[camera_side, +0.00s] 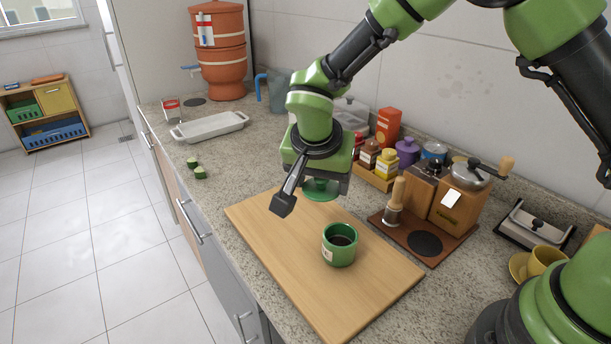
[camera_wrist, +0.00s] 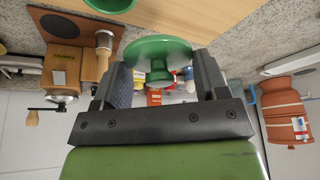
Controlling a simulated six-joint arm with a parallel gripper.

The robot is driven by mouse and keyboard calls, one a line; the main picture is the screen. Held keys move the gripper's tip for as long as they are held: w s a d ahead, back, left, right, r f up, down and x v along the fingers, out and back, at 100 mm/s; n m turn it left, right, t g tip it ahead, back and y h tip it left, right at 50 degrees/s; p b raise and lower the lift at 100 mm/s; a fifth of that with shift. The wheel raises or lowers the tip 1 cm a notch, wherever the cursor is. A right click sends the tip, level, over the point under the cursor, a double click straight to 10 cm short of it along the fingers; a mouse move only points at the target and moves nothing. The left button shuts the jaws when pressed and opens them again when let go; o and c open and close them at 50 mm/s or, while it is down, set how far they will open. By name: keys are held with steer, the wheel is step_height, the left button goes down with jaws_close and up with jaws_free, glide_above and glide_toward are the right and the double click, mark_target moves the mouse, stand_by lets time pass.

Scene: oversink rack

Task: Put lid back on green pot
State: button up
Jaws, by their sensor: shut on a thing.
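The green pot (camera_side: 340,254) stands upright and uncovered on the wooden cutting board, with something dark inside. The green lid (camera_side: 322,193) hangs under my gripper (camera_side: 316,182), apart from the pot and up and to its left in the side view. In the wrist view, my gripper (camera_wrist: 160,80) has its two dark fingers on either side of the lid (camera_wrist: 150,47), and the lid's knob points back toward the palm. The exact finger contact on the knob is partly hidden. A green round edge, probably the pot, shows cut off at the top left there.
The cutting board (camera_side: 275,240) has free room around the pot. A coffee grinder (camera_side: 460,195) and tamper (camera_side: 394,205) stand on a brown base to the right. Spice jars (camera_side: 370,152) stand behind. A white dish (camera_side: 210,127) and cucumber pieces (camera_side: 200,173) lie left.

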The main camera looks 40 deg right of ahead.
steer(key=s+m, duration=0.1)
steer(key=s, duration=0.4)
steer(key=shift+d+f, duration=0.15)
steer(key=shift+f, duration=1.25)
steer(key=shift+d+f, duration=0.1)
steer(key=shift+f, duration=1.3)
steer(key=shift+f, duration=0.15)
steer(key=o, duration=1)
steer(key=shift+o, duration=0.3)
step_height(320, 180, up, 7)
